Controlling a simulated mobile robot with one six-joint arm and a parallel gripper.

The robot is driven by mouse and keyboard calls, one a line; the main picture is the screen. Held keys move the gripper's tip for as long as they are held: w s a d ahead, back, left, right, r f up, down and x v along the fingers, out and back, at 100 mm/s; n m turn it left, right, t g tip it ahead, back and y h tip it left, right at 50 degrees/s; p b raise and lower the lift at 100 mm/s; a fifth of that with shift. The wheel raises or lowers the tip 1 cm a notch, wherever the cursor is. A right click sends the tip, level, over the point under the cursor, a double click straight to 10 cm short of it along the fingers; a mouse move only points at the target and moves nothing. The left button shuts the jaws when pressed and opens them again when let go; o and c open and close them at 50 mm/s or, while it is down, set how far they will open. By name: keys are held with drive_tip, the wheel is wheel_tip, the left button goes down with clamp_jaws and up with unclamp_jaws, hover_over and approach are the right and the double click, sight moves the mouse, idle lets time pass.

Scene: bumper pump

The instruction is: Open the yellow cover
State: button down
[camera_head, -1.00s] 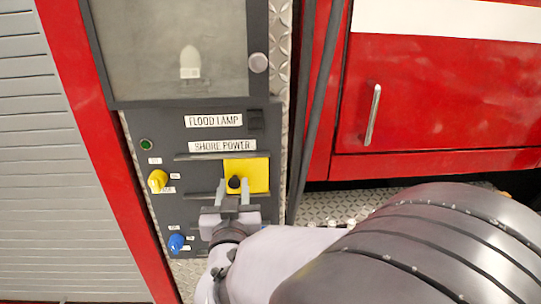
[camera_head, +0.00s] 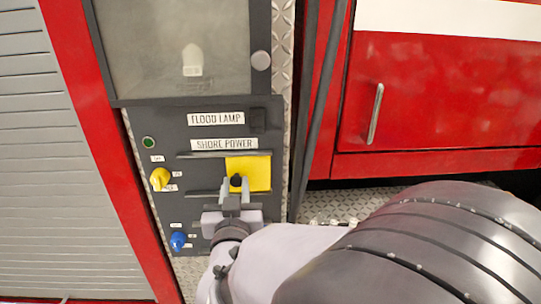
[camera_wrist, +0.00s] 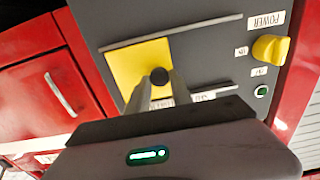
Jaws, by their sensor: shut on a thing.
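The yellow cover (camera_head: 256,170) is a square plate on the dark grey control panel, below the SHORE POWER label. A round black knob (camera_head: 236,180) sits at its lower left. My gripper (camera_head: 235,186) reaches up from below, its two fingers shut on the black knob. In the wrist view the yellow cover (camera_wrist: 137,65) lies flat against the panel as far as I can tell. The black knob (camera_wrist: 159,76) shows between my fingertips (camera_wrist: 160,84). My fingers hide the cover's lower edge there.
A yellow switch (camera_head: 160,178) and a blue switch (camera_head: 178,241) are on the panel's left side. A green button (camera_head: 149,142) is above them. A red cabinet door with a metal handle (camera_head: 375,113) is at right. Dark vertical hoses (camera_head: 311,120) run beside the panel.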

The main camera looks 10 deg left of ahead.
drive_tip(key=shift+a, duration=0.1)
idle(0.5)
drive_tip(key=s+a+b, duration=0.2)
drive_tip(key=a, duration=0.7)
drive_tip(key=shift+s+a+b, duration=0.2)
drive_tip(key=shift+a+b, duration=0.15)
drive_tip(key=c, duration=1.2)
unclamp_jaws()
drive_tip(key=shift+o, duration=0.2)
